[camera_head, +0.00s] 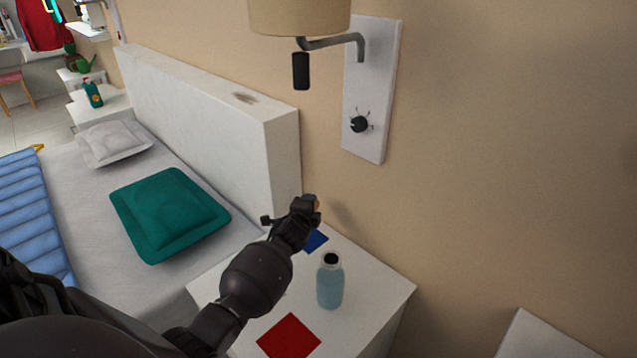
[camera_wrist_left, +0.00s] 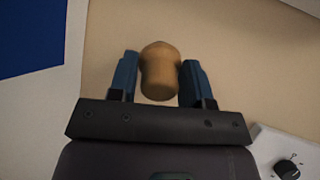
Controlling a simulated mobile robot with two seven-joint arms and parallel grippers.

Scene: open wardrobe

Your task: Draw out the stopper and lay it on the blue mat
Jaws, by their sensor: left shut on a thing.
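The stopper (camera_wrist_left: 160,72) is a brown cork-like plug between the two blue fingers of my left gripper (camera_wrist_left: 158,80). In the head view the left gripper (camera_head: 308,203) is near the wall, with a bit of the stopper (camera_head: 317,204) showing at its tip. The gripper is shut on the stopper and appears above the back of the nightstand. The blue mat (camera_head: 316,241) is partly hidden by my left arm; it also shows in the wrist view (camera_wrist_left: 30,35), apart from the stopper. A light blue bottle (camera_head: 330,285) stands upright with a dark, open mouth. My right gripper is not visible.
The white nightstand (camera_head: 375,290) also bears a red mat (camera_head: 289,337), in front of the bottle. A lamp (camera_head: 300,15) and a knob panel (camera_head: 372,90) are on the wall above. The bed's headboard (camera_head: 200,110) and green pillow (camera_head: 170,212) are to the left.

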